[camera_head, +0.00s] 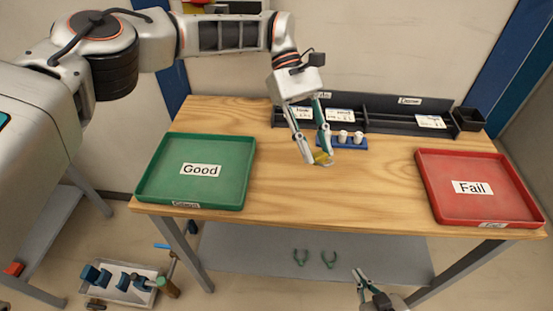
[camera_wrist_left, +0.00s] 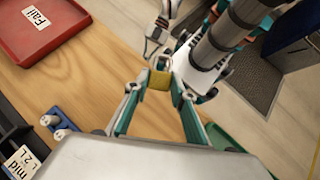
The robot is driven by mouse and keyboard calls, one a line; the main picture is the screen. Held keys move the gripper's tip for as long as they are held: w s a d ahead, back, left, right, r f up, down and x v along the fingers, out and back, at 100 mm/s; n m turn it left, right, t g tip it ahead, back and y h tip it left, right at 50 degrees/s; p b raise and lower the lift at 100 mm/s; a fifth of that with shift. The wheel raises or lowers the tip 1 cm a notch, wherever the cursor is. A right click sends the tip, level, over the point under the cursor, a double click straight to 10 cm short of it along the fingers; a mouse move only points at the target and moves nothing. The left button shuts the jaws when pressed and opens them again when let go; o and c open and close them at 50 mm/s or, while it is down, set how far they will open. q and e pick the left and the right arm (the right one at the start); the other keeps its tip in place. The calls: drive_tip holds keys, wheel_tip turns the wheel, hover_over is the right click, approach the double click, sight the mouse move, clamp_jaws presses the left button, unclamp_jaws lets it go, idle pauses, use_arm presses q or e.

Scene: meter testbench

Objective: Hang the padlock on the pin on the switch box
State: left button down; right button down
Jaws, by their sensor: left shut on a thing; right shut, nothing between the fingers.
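My left gripper (camera_head: 318,160) is over the middle of the wooden table. It is shut on a small brass-yellow padlock (camera_head: 322,158). In the left wrist view the padlock (camera_wrist_left: 160,79) sits between the fingertips, with its silver shackle pointing away from the gripper. My right gripper (camera_head: 360,279) is low, in front of the table, shut and empty. It also shows in the left wrist view (camera_wrist_left: 154,42), beyond the padlock. I cannot make out a switch box or its pin for certain in either view.
A green Good tray (camera_head: 245,190) is at the left of the table and a red Fail tray (camera_head: 424,190) at the right. A blue holder (camera_head: 335,140) with white pieces stands close behind my left gripper. A black rack (camera_head: 385,125) lines the back. The table's middle front is clear.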

use_arm(q)
drive_tip(key=w+d+r+n+t+h, duration=0.3)
drive_tip(key=r+n+t+h, duration=0.15)
drive_tip(key=r+n, duration=0.3)
drive_tip(key=w+d+r+n+t+h, duration=0.35)
drive_tip(key=r+n+t, duration=0.25)
drive_tip(key=r, duration=0.2)
drive_tip(key=w+a+r+n+t+y, duration=0.2)
drive_tip(key=w+a+r+n+t, duration=0.35)
drive_tip(key=n+t, duration=0.35)
drive_tip(key=w+a+f+n+t+y, duration=0.1)
drive_tip(key=a+n+t+y, duration=0.3)
drive_tip(key=a+y, duration=0.3)
drive_tip(key=w+a+n+t+y, duration=0.2)
drive_tip(key=a+n+t+y, duration=0.2)
drive_tip(key=a, duration=0.9)
drive_tip(key=n+y, duration=0.1)
drive_tip(key=y, duration=0.2)
drive_tip(key=shift+w+a+f+t, duration=0.25)
drive_tip(key=shift+f+t, duration=0.1)
